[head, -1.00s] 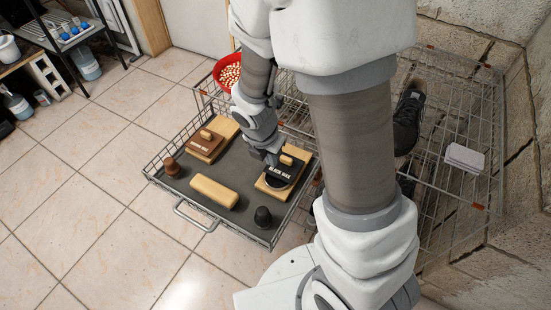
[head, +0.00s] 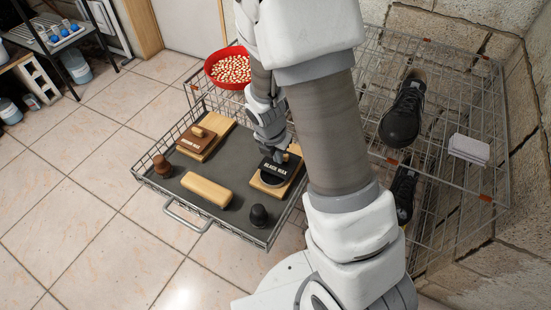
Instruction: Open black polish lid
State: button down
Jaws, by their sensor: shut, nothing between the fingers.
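The black polish (head: 272,180) sits on a light wooden block at the right of the drawer's dark mat. Its dark lid (head: 275,167) carries pale lettering that reads like "BLACK WAX", and a wooden knob (head: 294,158) shows at its back right. A dark rounded surface shows below the lid's lettered front edge; I cannot tell how far the lid is raised or shifted. My gripper (head: 279,154) is shut and empty, pointing down at the lid's back edge, beside the knob. Contact is too small to tell.
A brown wax block (head: 197,138), a pale wooden bar (head: 207,190), a brown knob (head: 162,165) and a black knob (head: 258,216) share the wire drawer (head: 147,178). A red bowl (head: 231,70) stands behind. Shoes (head: 403,110) and a white block (head: 468,149) are on the rack right.

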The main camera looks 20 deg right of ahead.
jog(key=shift+w+d+r+p, duration=0.15)
jog(key=shift+w+d+p, duration=0.6)
jog(key=shift+w+d, duration=0.75)
